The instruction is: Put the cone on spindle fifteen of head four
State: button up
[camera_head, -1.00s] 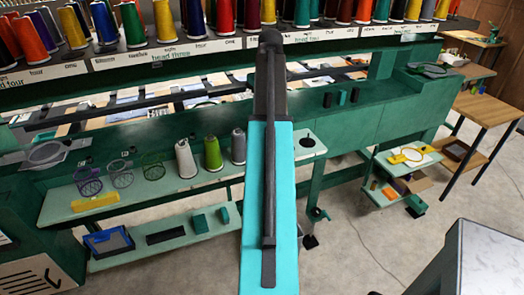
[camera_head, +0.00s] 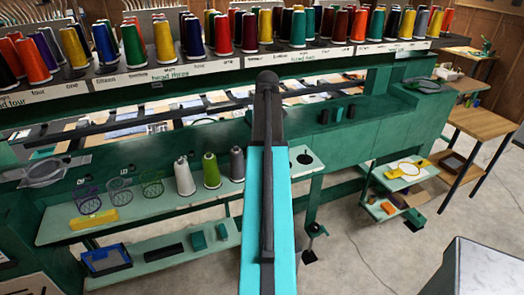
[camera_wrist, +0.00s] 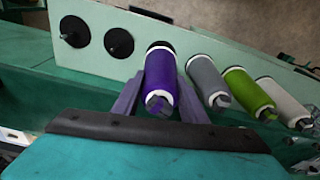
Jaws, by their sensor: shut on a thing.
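My gripper (camera_wrist: 160,100) is shut on a purple cone (camera_wrist: 164,80) in the wrist view, with one finger on each side. The cone's wide base is at a black disc on the pale tray, in line with other cones; I cannot tell whether it touches the disc. In the head view my arm hides the gripper and this cone. The thread rack (camera_head: 150,80) bears signs for head three and, at the left edge, head four (camera_head: 14,100). A "fifteen" label shows near the head three sign. Head four's spindle fifteen is not seen.
Grey (camera_wrist: 207,80), green (camera_wrist: 247,92) and white (camera_wrist: 284,102) cones stand close beside the held cone. Two bare pegs on black discs (camera_wrist: 75,31) are on its other side. Full coloured cones crowd the rack. A grey-topped block (camera_head: 485,265) stands at front right.

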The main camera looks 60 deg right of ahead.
jog(key=shift+f+p, duration=0.55)
jog(key=shift+f, duration=1.3)
jog(key=shift+f, duration=0.15)
jog(key=o, duration=1.2)
jog(key=shift+s+a+r+b, duration=0.1)
jog(key=shift+s+r+b, duration=0.25)
jog(key=shift+r, duration=1.7)
jog(key=shift+s+a+r+b, duration=0.15)
jog(key=shift+r+b, duration=0.45)
jog(key=shift+r, duration=1.4)
jog(key=shift+s+a+r+b, duration=0.15)
jog(key=shift+r+b, duration=0.3)
jog(key=shift+r, duration=1.6)
